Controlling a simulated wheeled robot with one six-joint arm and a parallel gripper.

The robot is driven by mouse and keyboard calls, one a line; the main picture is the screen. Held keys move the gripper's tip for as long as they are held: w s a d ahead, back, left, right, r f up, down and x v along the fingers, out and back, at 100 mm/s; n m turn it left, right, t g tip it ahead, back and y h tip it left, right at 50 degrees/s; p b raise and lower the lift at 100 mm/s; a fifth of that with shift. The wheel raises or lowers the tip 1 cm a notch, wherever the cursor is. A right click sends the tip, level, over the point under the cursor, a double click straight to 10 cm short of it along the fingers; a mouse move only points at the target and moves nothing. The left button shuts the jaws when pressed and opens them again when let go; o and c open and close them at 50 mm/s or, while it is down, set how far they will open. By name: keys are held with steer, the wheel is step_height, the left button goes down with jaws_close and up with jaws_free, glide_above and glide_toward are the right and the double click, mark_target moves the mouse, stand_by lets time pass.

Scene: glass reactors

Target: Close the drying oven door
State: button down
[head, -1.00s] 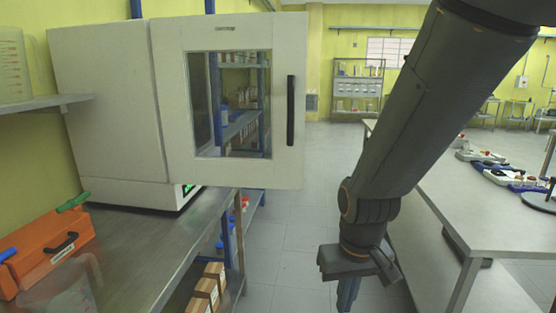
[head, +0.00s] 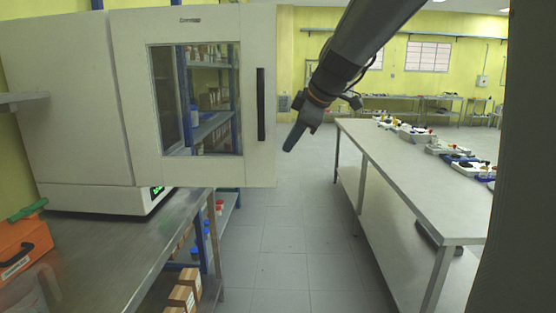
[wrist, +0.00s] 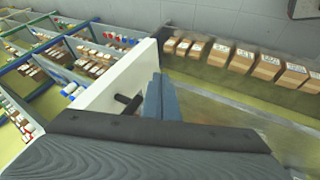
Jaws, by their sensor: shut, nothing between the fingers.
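The white drying oven (head: 65,115) stands on a metal bench at the left. Its door (head: 200,172) stands open, sticking out to the right of the oven body, with a window and a dark vertical handle (head: 261,105) facing me. My gripper (head: 288,147) is shut and empty, just right of the door's free edge in the head view. In the wrist view the blue-grey fingers (wrist: 162,97) are close beside the door (wrist: 118,82) and its handle (wrist: 130,104). I cannot tell whether they touch. The oven's inside is hidden.
The metal bench (head: 125,245) holds an orange toolbox (head: 22,250) at the left. Boxes (head: 183,292) sit on shelving below. A long table (head: 410,170) with small devices stands at the right. The tiled floor between is clear.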

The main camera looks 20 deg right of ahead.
steer(key=p, duration=0.4)
glide_toward(270, 168)
step_height(270, 168, down, 4)
steer(key=a, duration=0.1)
steer(key=shift+w+r+p, duration=0.15)
steer(key=shift+w+p, duration=0.45)
steer(key=shift+w, duration=0.5)
steer(key=shift+w, duration=0.1)
